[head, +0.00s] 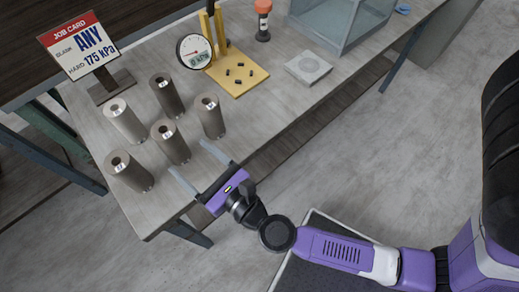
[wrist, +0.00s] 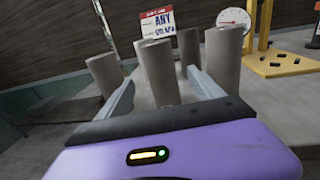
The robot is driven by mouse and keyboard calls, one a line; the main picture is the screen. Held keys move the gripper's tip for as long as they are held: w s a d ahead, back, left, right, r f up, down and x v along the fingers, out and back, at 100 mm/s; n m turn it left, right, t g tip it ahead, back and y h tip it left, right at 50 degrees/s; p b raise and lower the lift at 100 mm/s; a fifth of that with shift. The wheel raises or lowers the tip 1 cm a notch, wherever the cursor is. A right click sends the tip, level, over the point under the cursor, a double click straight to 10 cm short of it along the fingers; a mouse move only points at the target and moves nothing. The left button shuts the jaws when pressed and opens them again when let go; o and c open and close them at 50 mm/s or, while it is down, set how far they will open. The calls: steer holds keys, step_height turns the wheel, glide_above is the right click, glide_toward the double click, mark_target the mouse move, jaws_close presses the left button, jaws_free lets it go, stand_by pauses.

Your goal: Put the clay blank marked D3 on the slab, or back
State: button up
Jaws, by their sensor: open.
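Several upright clay cylinders with small top labels stand on the bench; the labels are too small to read, so I cannot tell which is D3. They are a pale one (head: 126,124), a dark back one (head: 168,98), a right one (head: 211,119), a middle one (head: 172,146) and a front-left one (head: 133,175). A pale square slab with a round mark (head: 308,67) lies further right. My gripper (head: 190,158) is open and empty, its fingers pointing at the middle cylinder. In the wrist view that cylinder (wrist: 159,74) shows between the finger lines, apparently ahead of the tips.
A job card (head: 82,46) reads "ANY" and "175 kPa". A dial gauge (head: 194,51) stands by a yellow base (head: 238,74) with several small dark pieces. An orange-capped bottle (head: 263,20) and a clear box (head: 340,22) are at the back. Bench is clear front-left.

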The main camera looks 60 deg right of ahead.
steer(key=s+d+r+m+g+y, duration=0.1)
steer(key=s+r+m, duration=0.1)
steer(key=s+m, duration=0.9)
steer(key=s+d+r+m+g+y, duration=0.1)
steer(key=s+r+m+y, duration=0.1)
steer(key=s+m, duration=1)
steer(key=r+m, duration=0.1)
steer(key=m, duration=0.9)
steer(key=shift+s+d+m+g, duration=0.15)
steer(key=shift+d+m+g, duration=0.15)
steer(key=shift+m+g, duration=0.1)
